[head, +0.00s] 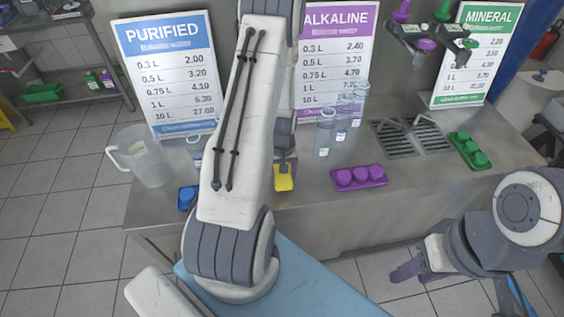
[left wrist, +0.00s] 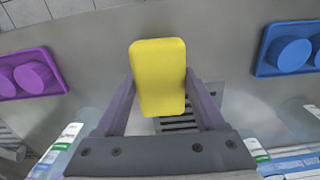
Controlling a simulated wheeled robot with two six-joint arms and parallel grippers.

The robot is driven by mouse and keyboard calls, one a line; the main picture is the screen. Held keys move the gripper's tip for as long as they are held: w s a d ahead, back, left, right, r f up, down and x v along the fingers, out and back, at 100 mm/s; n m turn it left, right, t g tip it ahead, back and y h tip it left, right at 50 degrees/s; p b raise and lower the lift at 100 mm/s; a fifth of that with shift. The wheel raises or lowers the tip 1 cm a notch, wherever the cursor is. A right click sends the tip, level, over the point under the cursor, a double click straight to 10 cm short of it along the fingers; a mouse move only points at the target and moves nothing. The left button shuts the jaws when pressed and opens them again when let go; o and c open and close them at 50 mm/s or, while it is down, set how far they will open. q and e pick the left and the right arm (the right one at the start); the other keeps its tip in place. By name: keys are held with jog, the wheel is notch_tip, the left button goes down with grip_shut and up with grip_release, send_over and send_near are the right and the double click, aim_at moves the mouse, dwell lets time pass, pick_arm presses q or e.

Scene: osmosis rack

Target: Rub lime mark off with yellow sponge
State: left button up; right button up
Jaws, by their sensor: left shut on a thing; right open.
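The yellow sponge (head: 284,182) is held above the front part of the metal counter (head: 310,210), between the blue and purple trays. My left gripper (head: 285,163) is shut on it. In the left wrist view the sponge (left wrist: 159,78) sits between the two fingers of the left gripper (left wrist: 160,95). Whether the sponge touches the counter I cannot tell. No lime mark can be made out; my left arm and the sponge hide part of the counter. My right gripper (head: 408,268) is open and empty, low in front of the counter at the right.
A purple tray with caps (head: 359,177) lies right of the sponge, a blue tray (head: 187,198) left. Clear bottles (head: 325,135) stand behind. A clear jug (head: 143,155) stands at the left end. A green tray (head: 469,150) lies right of a drain grate (head: 408,138).

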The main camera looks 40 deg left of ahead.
pick_arm(q)
jog(key=shift+w+r+p, duration=0.1)
jog(key=shift+r+p, duration=1.4)
jog(key=shift+r, duration=0.7)
jog(key=shift+d, duration=0.1)
